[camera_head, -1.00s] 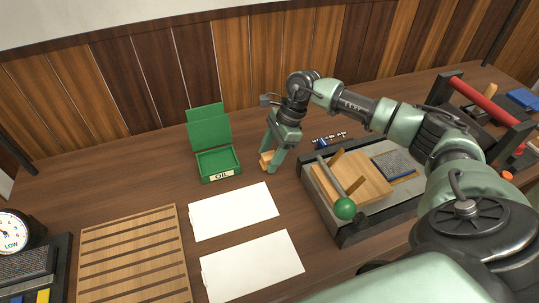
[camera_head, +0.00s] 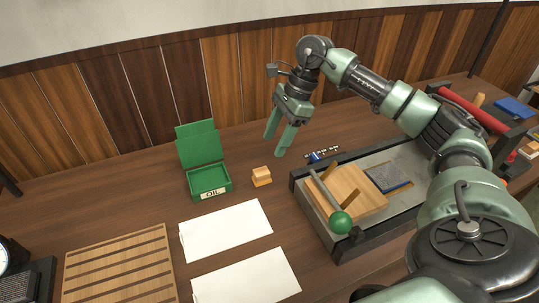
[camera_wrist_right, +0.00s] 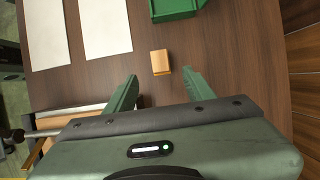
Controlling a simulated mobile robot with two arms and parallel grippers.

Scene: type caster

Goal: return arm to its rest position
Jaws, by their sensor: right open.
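My right gripper (camera_head: 279,142) is open and empty, raised above the table in the head view. Its two green fingers also show in the right wrist view (camera_wrist_right: 160,82), spread apart with nothing between them. A small orange-tan wooden block (camera_head: 261,177) stands on the table below and left of the right gripper, apart from it. The block also shows in the right wrist view (camera_wrist_right: 160,62), beyond the fingertips. My left gripper is in neither view.
A green open-lidded box labelled OIL (camera_head: 209,181) stands left of the block. White sheets (camera_head: 226,230) and a slatted wooden rack (camera_head: 118,268) lie nearer. A tray (camera_head: 330,240) with a wooden board and green-knobbed bar is at right. Bare table (camera_head: 100,190) lies left.

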